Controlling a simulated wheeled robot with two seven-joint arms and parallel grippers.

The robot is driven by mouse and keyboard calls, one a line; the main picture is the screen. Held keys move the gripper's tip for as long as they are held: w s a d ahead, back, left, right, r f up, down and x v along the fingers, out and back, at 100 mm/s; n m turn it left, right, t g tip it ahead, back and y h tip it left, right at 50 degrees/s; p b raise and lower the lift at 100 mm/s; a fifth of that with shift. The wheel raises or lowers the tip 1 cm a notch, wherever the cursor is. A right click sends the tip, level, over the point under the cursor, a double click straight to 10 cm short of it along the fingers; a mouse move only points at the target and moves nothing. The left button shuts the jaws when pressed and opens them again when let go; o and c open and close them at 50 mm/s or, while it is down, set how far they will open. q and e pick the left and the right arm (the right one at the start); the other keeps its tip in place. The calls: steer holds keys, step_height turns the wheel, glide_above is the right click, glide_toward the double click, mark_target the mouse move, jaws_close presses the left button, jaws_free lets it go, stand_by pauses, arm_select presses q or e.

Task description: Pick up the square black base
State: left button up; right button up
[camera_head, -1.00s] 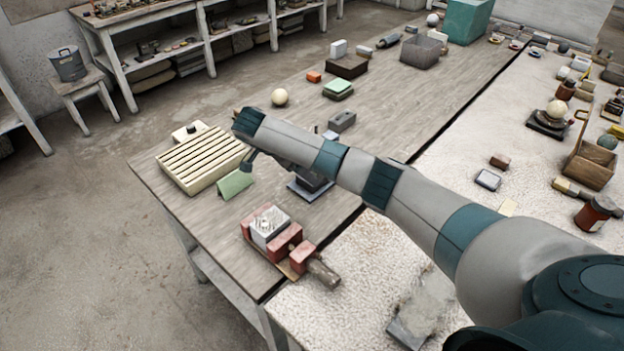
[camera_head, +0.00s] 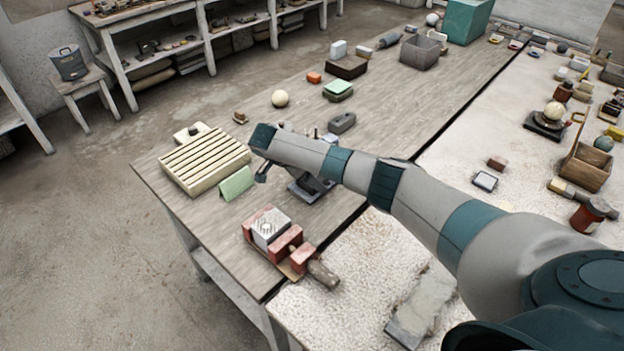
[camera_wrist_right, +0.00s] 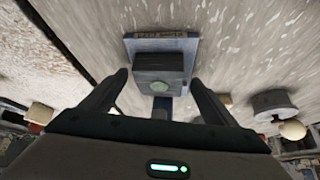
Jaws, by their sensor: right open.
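A square black base (camera_head: 316,184) sits on a flat blue-grey plate (camera_head: 303,194) on the wooden table, partly hidden under my right arm in the head view. The right wrist view shows the dark block (camera_wrist_right: 160,64) from above, with a pale round spot on top, and the plate (camera_wrist_right: 185,45) under it. My right gripper (camera_wrist_right: 160,80) is open, its fingers on either side of the block's near part and nothing clamped. In the head view one finger of my right gripper (camera_head: 262,172) shows left of the plate. My left gripper is not in view.
A slatted cream rack (camera_head: 205,160) and a green folded card (camera_head: 236,184) stand left of the plate. Red blocks around a white block (camera_head: 268,228) sit in front. A grey block (camera_head: 342,122) and a cream sphere (camera_head: 280,98) lie behind.

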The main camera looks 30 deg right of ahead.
stand_by(0.3)
steer(key=c, duration=1.7)
steer(key=shift+r, duration=0.1)
